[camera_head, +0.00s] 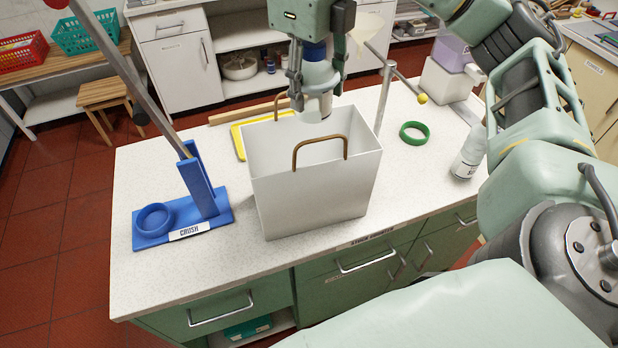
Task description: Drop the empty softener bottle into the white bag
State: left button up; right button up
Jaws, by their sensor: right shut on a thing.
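The white bag (310,190) stands upright and open on the counter, with two brown handles. My right gripper (317,84) is above the bag's opening, toward its back. It is shut on a whitish bottle (319,76) with a blue part at its upper end, which looks like the softener bottle. The bottle hangs roughly upright over the opening; its lower end shows near the rim, and I cannot tell whether it dips below it. Its label and contents cannot be made out. My left gripper is not in view.
A blue crush stand (215,208) with a long lever is left of the bag. A yellow-edged tray (238,142) lies behind it. A green ring (414,133), a pale bottle (468,157) and a metal post (384,95) are to the right. The front left counter is clear.

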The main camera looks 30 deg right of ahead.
jog(key=f+b, duration=0.1)
jog(key=f, duration=0.1)
jog(key=f+b, duration=0.1)
jog(key=shift+w+f+b, duration=0.25)
jog(key=shift+f+b, duration=0.05)
jog(key=shift+f, duration=0.1)
jog(key=o, duration=0.6)
jog(key=shift+s, duration=0.1)
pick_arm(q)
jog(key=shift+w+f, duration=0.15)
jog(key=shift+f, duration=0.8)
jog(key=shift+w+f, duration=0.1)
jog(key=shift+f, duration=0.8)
pick_arm(e)
jog(key=o, duration=0.4)
jog(key=shift+o, duration=0.2)
jog(key=shift+r, duration=0.4)
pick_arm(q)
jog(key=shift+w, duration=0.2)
pick_arm(e)
notch_tip(320, 180, up, 11)
jog(key=shift+r, duration=0.1)
